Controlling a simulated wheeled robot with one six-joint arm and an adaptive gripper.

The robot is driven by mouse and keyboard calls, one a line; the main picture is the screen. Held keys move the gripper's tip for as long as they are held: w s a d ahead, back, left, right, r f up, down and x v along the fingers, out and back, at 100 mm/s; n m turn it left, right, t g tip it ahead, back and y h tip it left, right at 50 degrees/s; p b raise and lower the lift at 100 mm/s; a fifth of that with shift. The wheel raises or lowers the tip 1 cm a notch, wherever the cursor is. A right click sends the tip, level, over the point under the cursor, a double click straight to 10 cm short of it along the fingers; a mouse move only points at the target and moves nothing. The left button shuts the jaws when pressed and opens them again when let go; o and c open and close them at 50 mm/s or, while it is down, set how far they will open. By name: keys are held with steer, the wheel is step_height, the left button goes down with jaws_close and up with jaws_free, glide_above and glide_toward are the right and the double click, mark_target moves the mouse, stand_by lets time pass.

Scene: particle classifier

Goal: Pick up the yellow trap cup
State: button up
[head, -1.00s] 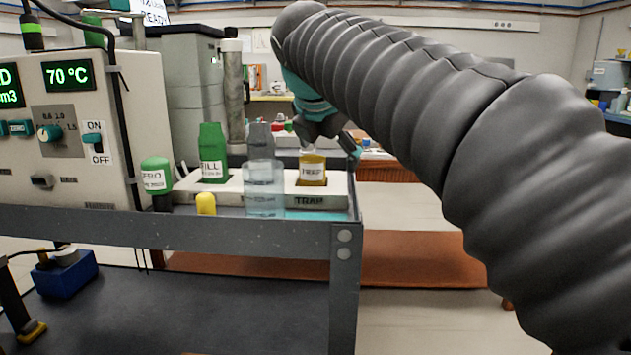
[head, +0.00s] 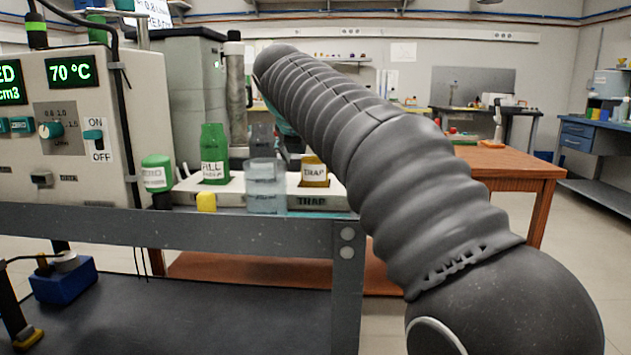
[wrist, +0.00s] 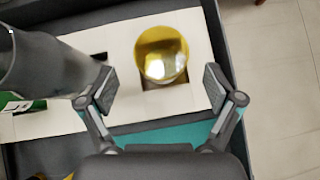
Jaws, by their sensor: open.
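The yellow trap cup (head: 314,173) stands upright in the right slot of the white rack (head: 233,190), with a white label on its front. In the wrist view the yellow cup (wrist: 161,53) is seen from above, with a bright, shiny round top. My gripper (wrist: 161,87) is open and empty, its two fingers spread left and right of the cup's line. The cup shows just beyond the fingertips, and I see no contact. In the head view my arm hides most of the gripper and partly covers the cup's right side.
A green fill bottle (head: 214,155) stands in the rack's left slot. A clear cup (head: 266,187) stands in front of the rack. A grey cylinder (wrist: 45,65) is close to the left finger in the wrist view. The control box (head: 85,125) is at left. Floor lies right of the cart.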

mark_target(314, 171)
steer(key=b+x, duration=0.1)
steer(key=x, duration=0.3)
steer(key=shift+s+f+b, duration=0.15)
steer(key=shift+f+b, duration=0.2)
steer(key=shift+w+d+f, duration=0.1)
steer(key=shift+w+f, duration=0.2)
steer(key=shift+w, duration=0.1)
steer(key=shift+c, duration=0.3)
steer(key=c, duration=1.2)
